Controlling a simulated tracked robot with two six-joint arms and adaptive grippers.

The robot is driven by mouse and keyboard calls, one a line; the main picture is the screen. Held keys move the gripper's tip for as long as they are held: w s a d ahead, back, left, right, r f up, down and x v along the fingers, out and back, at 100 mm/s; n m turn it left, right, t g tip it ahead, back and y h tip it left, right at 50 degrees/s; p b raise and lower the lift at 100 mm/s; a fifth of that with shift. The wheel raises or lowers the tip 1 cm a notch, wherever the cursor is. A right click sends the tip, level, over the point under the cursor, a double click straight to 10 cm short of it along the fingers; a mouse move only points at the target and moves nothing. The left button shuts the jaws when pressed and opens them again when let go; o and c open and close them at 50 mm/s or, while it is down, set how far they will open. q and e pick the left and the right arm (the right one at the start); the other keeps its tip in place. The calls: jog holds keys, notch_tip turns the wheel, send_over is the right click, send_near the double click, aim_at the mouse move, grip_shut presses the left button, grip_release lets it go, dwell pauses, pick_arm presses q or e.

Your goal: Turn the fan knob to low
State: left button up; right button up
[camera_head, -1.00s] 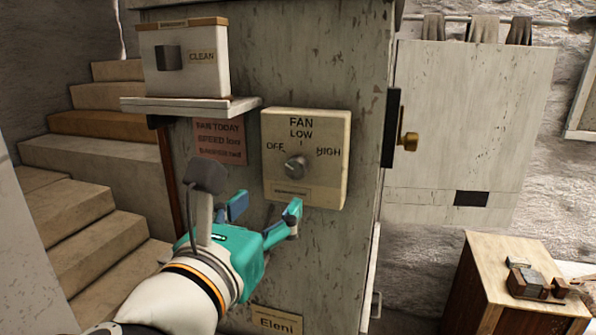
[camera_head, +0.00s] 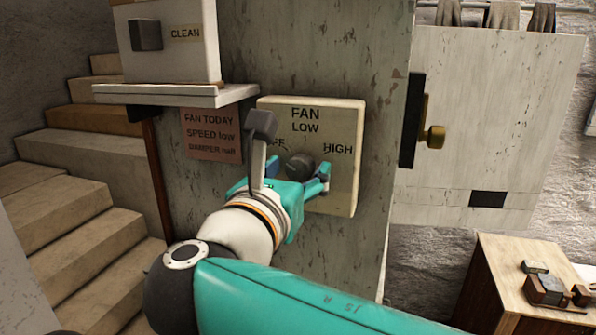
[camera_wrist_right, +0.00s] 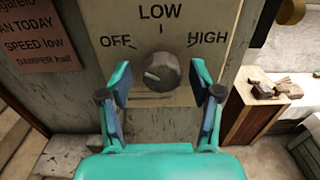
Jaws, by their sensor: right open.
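The fan knob (camera_head: 300,165) is a dark grey dial on a cream panel (camera_head: 343,190) marked OFF, LOW and HIGH. The wrist view shows the knob (camera_wrist_right: 161,73) with its pale mark on the left side, toward OFF, not up at LOW. My right gripper (camera_head: 298,171) is open in front of the panel, with a finger on each side of the knob. In the wrist view gaps show between the knob and both fingers of the gripper (camera_wrist_right: 161,82). My left gripper is in neither view.
A red-brown note (camera_head: 211,135) reads FAN TODAY, SPEED low, DAMPER half. A shelf (camera_head: 175,97) with a box marked CLEAN (camera_head: 170,50) juts out above the arm. A brass knob (camera_head: 433,137) sticks out to the right. Steps (camera_head: 85,240) lie left.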

jog(key=shift+c, duration=0.2)
jog(key=shift+d, duration=0.1)
jog(key=c, duration=1.1)
jog(key=shift+f+m+b, duration=0.1)
jog(key=shift+m+b, duration=0.2)
jog(key=shift+m, duration=0.1)
jog(key=m+b, duration=0.2)
jog(key=m, duration=0.2)
jog(key=shift+f+b, duration=0.1)
jog(key=shift+b, duration=0.2)
jog(key=m+b, duration=0.2)
jog(key=m, duration=0.2)
jog(key=shift+m+b, duration=0.7)
jog(key=shift+m, duration=0.8)
